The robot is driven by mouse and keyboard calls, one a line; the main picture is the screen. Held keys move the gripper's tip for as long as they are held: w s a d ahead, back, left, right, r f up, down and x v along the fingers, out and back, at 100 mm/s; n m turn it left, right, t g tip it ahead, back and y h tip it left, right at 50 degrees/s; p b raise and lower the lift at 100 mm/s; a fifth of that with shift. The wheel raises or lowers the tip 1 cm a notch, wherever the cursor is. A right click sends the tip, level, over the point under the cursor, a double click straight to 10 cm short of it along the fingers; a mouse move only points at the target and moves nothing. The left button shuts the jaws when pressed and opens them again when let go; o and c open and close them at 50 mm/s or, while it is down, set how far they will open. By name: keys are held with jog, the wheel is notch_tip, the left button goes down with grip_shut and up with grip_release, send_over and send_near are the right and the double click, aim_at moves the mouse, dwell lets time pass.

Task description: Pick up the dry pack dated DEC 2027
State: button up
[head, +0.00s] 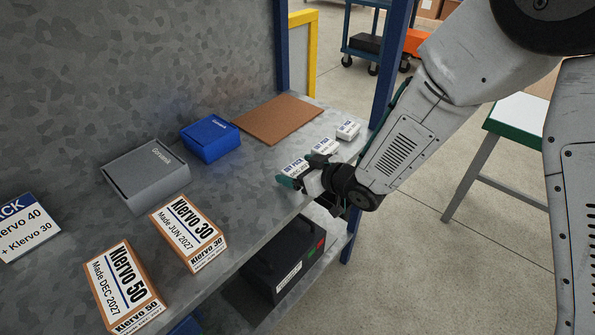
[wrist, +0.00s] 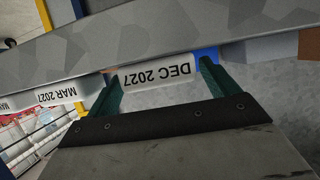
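The dry pack dated DEC 2027 (wrist: 157,74) is a small white pack with dark print, upside down in the wrist view. In the head view it is the nearest pack (head: 296,168) of a row on the shelf, partly hidden by my gripper (head: 303,182). In the wrist view my gripper (wrist: 160,86) has its green fingers apart, one at each end of this pack. I see no clear grip on it. A pack dated MAR 2027 (wrist: 66,93) lies left of the left finger. In the head view two more packs, a middle one (head: 324,147) and a far one (head: 348,130), continue the row.
The grey shelf (head: 262,196) also holds a blue box (head: 210,139), a grey box (head: 147,177), a brown board (head: 278,117) and Klervo 30 (head: 190,234) and Klervo 50 (head: 122,285) cartons. A blue post (head: 391,60) stands beyond the packs. A black unit (head: 286,262) sits below.

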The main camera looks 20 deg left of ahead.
jog(key=c, duration=0.8)
jog(key=shift+o, duration=0.2)
jog(key=shift+r, duration=0.1)
